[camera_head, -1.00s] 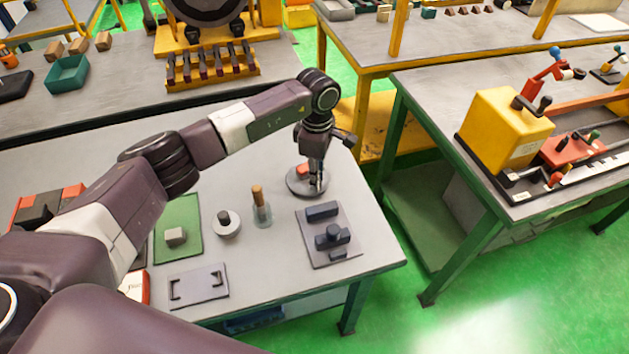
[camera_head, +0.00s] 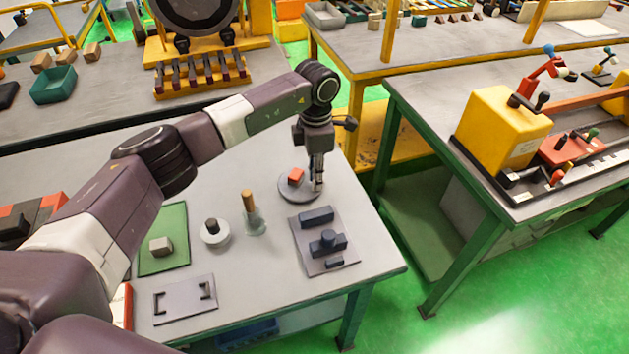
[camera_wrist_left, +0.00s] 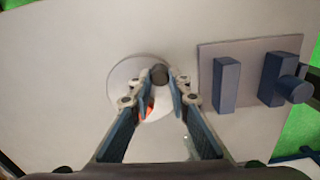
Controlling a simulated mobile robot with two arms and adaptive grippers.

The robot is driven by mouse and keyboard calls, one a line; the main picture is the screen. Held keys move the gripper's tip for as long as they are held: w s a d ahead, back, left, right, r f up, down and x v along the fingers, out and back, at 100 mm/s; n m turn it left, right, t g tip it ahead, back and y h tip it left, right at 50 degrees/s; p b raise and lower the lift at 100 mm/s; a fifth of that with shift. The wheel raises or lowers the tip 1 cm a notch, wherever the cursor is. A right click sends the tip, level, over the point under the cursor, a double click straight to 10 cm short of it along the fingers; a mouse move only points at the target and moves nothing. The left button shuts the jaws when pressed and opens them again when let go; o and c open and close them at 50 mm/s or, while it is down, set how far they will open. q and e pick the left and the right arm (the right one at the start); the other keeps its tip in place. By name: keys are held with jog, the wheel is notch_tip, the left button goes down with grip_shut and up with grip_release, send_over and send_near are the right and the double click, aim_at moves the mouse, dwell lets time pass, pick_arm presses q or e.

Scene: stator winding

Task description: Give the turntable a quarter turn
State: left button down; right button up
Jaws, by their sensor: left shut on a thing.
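The turntable (camera_head: 290,194) is a round grey disc lying flat near the table's right edge. A red block (camera_head: 296,175) sits on it. My left gripper (camera_head: 318,187) points down at the disc's right side. In the left wrist view, its two fingers (camera_wrist_left: 171,80) are shut on a short dark peg (camera_wrist_left: 159,74) that stands near the edge of the pale turntable (camera_wrist_left: 122,82). The red block (camera_wrist_left: 148,110) is partly hidden by a finger there. My right gripper is not in view.
A grey plate with dark blue blocks (camera_head: 316,217) lies close in front of the turntable. A glass bottle with a wooden handle (camera_head: 250,203), a white disc with a dark knob (camera_head: 214,234) and a green mat (camera_head: 176,216) lie to the left.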

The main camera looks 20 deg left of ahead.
pick_arm(q)
jog(key=shift+w+n+b, duration=0.5)
jog(key=shift+n+b, duration=0.2)
jog(key=shift+n, duration=0.5)
jog(key=shift+w+n+b, duration=0.45)
jog(key=shift+n+b, duration=0.2)
jog(key=shift+n, duration=0.55)
jog(key=shift+w+a+r+n+b, duration=0.15)
jog(key=shift+w+n+b, duration=0.2)
jog(key=shift+n, duration=0.65)
jog(key=shift+w+a+f+n+b, duration=0.1)
jog(key=shift+w+n+b, duration=0.25)
jog(key=shift+n, duration=0.65)
jog(key=c, duration=1.8)
grip_release()
notch_tip(320, 180, up, 12)
jog(key=shift+r, duration=0.1)
